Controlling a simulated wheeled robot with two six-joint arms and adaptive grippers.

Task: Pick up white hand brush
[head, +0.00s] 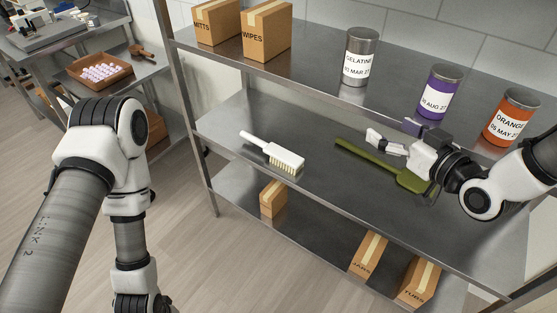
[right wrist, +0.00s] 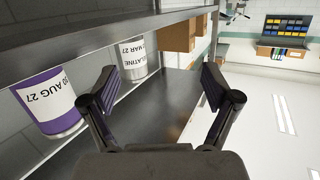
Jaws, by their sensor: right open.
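The white hand brush (head: 284,157) lies on the middle shelf (head: 235,121) of the metal rack. Its handle points to the upper left and its pale bristles face the front. My right gripper (head: 390,138) is above the same shelf, to the right of the brush and clearly apart from it. Its jaws are open and empty, and they also show in the right wrist view (right wrist: 159,88). I cannot make out the brush in the right wrist view. My left arm comes down at the left of the head view, and its gripper is out of the picture.
A green spatula (head: 385,167) lies below my right gripper. The upper shelf holds a gelatine can (head: 360,58), a purple can (head: 439,92), an orange can (head: 510,118) and cardboard boxes (head: 267,32). More boxes (head: 368,254) stand on the bottom shelf.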

